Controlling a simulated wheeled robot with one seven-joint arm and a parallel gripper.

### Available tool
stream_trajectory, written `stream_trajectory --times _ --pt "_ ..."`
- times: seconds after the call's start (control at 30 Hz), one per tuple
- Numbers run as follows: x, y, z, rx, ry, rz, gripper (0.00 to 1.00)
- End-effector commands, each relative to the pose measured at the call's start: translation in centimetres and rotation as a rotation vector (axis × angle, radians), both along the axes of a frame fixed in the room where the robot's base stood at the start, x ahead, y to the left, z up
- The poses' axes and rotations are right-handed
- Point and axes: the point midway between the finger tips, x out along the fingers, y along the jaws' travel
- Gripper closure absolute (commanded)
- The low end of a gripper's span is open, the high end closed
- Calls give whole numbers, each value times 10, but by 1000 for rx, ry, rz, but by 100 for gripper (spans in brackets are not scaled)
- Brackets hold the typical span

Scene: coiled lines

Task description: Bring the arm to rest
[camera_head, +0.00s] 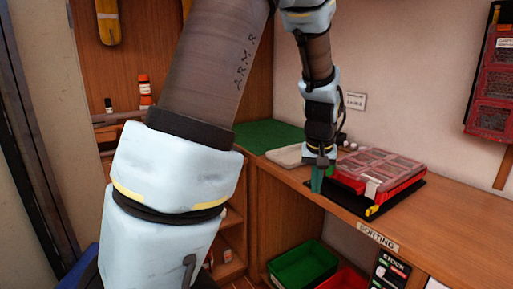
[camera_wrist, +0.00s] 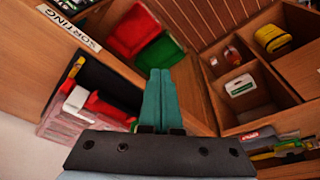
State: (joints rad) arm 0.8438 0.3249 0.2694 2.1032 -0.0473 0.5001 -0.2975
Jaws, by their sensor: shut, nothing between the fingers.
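My arm reaches across the head view from the upper middle and bends down over the wooden counter (camera_head: 345,208). My gripper (camera_head: 317,186) hangs at the counter's front edge, just left of the red case, pointing down. Its teal fingers are together and empty, as the wrist view also shows (camera_wrist: 160,74). I cannot tell whether the fingertips touch anything.
A red case with a clear lid (camera_head: 378,168) lies on a black mat (camera_head: 408,196), close to the right of my gripper. A pale tray (camera_head: 287,156) lies behind. Green (camera_head: 303,266) and red (camera_head: 345,279) bins stand below the counter. Shelf compartments (camera_wrist: 243,88) hold small items.

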Motion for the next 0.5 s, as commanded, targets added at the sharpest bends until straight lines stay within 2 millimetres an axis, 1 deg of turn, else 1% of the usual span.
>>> stream_trajectory --times 0.03,0.07,0.1,0.17,0.2,0.27,0.3,0.4,0.5 --pt "-1 32 0 -1 14 31 100" --pt "-4 47 -1 0 21 41 100" --pt "-8 68 -1 1 30 54 100" --pt "-16 96 -2 1 41 74 100" --pt "-23 114 -3 3 48 85 100" --pt "-34 141 -4 5 57 103 100" --pt "-43 157 -5 8 64 114 100" --pt "-64 189 -8 14 75 135 100" --pt "-82 212 -10 20 83 151 100"
